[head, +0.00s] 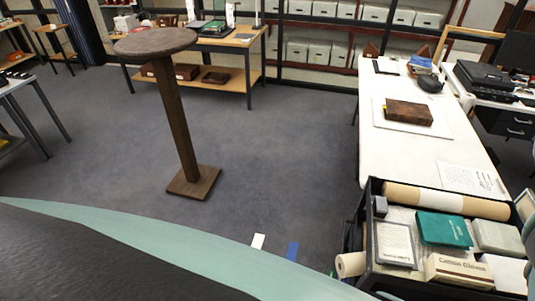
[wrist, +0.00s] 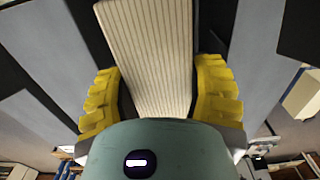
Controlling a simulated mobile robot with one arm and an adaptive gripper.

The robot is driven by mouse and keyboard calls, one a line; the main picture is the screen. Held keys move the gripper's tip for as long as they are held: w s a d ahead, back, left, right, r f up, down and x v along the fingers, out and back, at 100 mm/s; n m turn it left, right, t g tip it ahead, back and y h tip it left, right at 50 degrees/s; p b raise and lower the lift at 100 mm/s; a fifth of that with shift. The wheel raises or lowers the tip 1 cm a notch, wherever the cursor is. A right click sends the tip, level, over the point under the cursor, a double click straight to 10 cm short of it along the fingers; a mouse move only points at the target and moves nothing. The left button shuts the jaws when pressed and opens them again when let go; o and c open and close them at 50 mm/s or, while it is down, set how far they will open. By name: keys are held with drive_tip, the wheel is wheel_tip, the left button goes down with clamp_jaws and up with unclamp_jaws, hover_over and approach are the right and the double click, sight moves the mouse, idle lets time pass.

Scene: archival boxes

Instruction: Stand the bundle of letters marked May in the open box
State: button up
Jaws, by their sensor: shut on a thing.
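In the wrist view, my gripper (wrist: 158,75) has its yellow fingers on both sides of a cream block with fine lengthwise lines (wrist: 150,40), which looks like a bundle of letters seen along its paper edges. The fingers are shut on it. My gripper does not show in the head view. I cannot make out the open box in either view.
In the head view, a round wooden stand (head: 180,120) is on the grey floor at left. A white table (head: 405,160) runs along the right, with a loaded dark cart (head: 372,245) in front. Closed boxes fill back shelves (head: 325,51).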

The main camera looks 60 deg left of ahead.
drive_tip(key=o, duration=1.4)
drive_tip(key=shift+r, duration=0.15)
drive_tip(key=shift+r+p, duration=2.2)
drive_tip(key=shift+r, duration=0.7)
